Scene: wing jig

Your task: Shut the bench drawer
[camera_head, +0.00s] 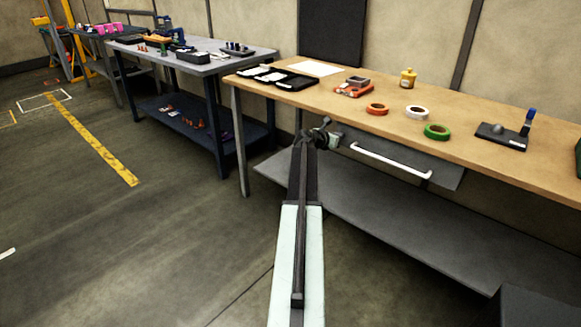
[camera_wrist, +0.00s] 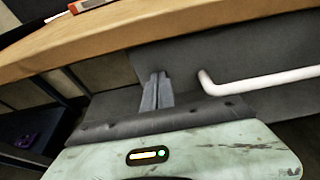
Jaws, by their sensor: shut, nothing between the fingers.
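The bench drawer has a flat grey front (camera_head: 440,175) with a long white bar handle (camera_head: 390,161), under the wooden bench top (camera_head: 480,155). The inside of the drawer does not show, and I cannot tell how far it stands out. My gripper (camera_head: 328,133) is at the left end of the drawer front, below the bench edge. In the wrist view my shut, empty fingers (camera_wrist: 157,90) point at the grey front (camera_wrist: 185,65), left of the white handle (camera_wrist: 255,82). Whether the fingertips touch the front is unclear.
The bench top's edge (camera_wrist: 150,42) runs just above my fingers. A grey lower shelf (camera_head: 400,225) lies beneath the drawer. Tape rolls, including a green one (camera_head: 437,132), lie on top. A dark blue bench (camera_head: 235,115) stands to the left. The floor (camera_head: 170,235) at left is clear.

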